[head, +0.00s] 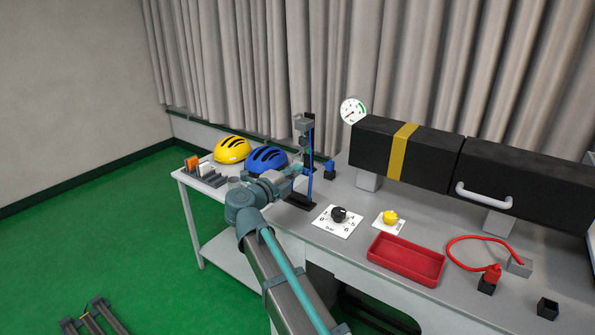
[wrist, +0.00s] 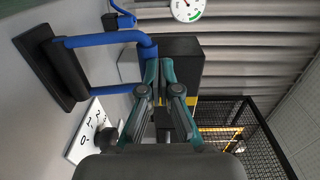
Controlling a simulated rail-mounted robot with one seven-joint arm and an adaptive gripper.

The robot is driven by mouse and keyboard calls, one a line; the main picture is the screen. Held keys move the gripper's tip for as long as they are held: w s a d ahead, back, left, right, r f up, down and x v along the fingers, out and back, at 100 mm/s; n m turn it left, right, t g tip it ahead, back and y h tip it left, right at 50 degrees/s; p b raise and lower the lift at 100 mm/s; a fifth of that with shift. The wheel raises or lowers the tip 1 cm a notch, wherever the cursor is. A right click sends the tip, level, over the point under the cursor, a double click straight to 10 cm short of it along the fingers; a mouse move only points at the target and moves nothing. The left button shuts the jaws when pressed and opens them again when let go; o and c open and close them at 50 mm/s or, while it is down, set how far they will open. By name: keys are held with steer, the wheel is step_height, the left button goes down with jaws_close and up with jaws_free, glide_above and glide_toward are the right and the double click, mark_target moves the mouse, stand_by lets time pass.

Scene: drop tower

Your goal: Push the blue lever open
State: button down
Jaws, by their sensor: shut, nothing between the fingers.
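A small blue lever (head: 329,165) stands on a dark block on the bench, just right of the drop tower (head: 293,198) in the head view. It seems to be the blue piece (wrist: 122,16) at the top left of the wrist view, apart from my fingers. The tower has a black base and blue uprights; in the wrist view its blue bars (wrist: 95,40) lie left of my fingers. My gripper (head: 301,170) is shut and empty, close in front of the tower. In the wrist view its fingertips (wrist: 160,68) are together. Whether they touch the tower is unclear.
Blue (head: 267,159) and yellow (head: 232,149) helmets lie left of the tower. A black knob (head: 339,214), a yellow knob (head: 390,217) and a red tray (head: 406,259) are to the right. A long black chamber (head: 435,155) stands behind, near a round gauge (head: 352,111).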

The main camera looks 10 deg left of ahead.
steer(key=shift+p+x, duration=0.45)
steer(key=shift+x, duration=1.3)
steer(key=shift+w+r, duration=0.1)
steer(key=shift+r, duration=0.05)
steer(key=shift+r, duration=0.1)
steer(key=shift+s+a+r+p, duration=0.15)
steer(key=shift+s+r+p, duration=0.05)
steer(key=shift+s+p, duration=0.1)
steer(key=s+a+r+b, duration=0.1)
steer(key=s+a+r, duration=0.3)
steer(key=s+r, duration=0.3)
steer(key=s, duration=0.2)
steer(key=shift+s+a+r+b, duration=0.3)
steer(key=shift+r, duration=0.05)
